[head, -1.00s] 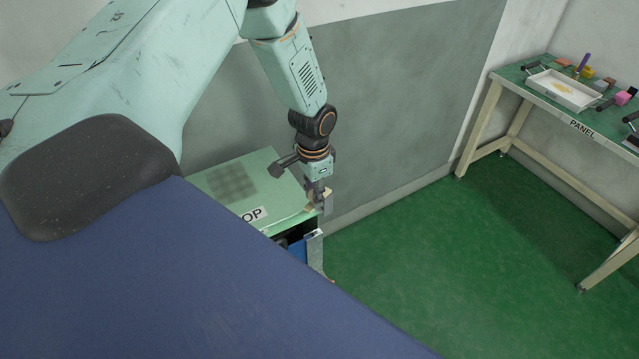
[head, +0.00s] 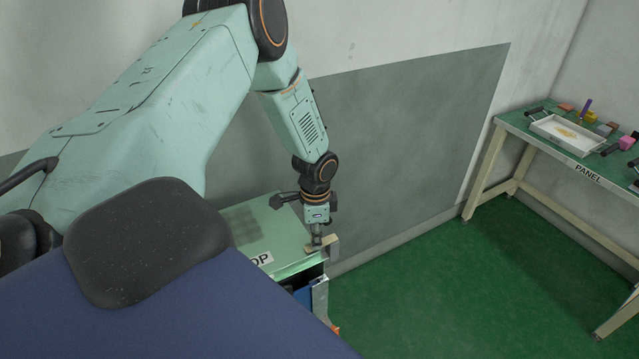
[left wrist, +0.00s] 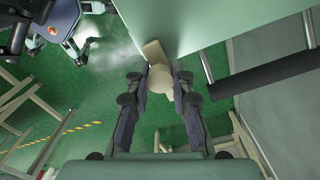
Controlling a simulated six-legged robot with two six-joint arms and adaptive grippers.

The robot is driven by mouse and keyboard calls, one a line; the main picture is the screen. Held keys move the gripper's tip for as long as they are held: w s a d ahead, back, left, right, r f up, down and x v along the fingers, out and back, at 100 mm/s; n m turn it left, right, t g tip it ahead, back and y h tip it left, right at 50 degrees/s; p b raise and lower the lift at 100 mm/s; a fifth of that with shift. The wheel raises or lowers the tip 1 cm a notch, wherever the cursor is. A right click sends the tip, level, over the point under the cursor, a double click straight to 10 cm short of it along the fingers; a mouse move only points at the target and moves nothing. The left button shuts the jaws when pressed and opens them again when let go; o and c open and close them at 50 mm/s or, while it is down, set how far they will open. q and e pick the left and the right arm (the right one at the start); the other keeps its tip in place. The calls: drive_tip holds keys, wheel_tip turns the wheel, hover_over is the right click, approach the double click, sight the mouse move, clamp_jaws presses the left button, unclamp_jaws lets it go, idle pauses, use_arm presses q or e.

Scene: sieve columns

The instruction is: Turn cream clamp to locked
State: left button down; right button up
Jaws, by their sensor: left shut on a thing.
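The cream clamp (head: 331,242) is at the near right corner of a green-topped cabinet (head: 262,232) in the head view, partly hidden by my gripper. My left gripper (head: 314,245) points down over it and is shut on it. In the left wrist view the clamp (left wrist: 154,52) shows as a cream bar with a rounded end between the fingers of my left gripper (left wrist: 166,85). The bar lies beside the edge of the green panel (left wrist: 205,20). Whether it stands at locked cannot be read. My right gripper is not in view.
A green-topped bench (head: 545,135) labelled PANEL stands at the right, with a white tray (head: 567,134) and several small coloured items. Green floor (head: 440,290) between bench and cabinet is clear. A grey wall panel rises behind the cabinet.

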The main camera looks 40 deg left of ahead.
use_arm(q)
drive_tip(key=c, duration=1.6)
unclamp_jaws()
drive_tip(key=shift+c, duration=0.2)
drive_tip(key=o, duration=0.5)
drive_tip(key=shift+r, duration=0.35)
wheel_tip(320, 180, up, 11)
drive_tip(key=shift+r, duration=0.2)
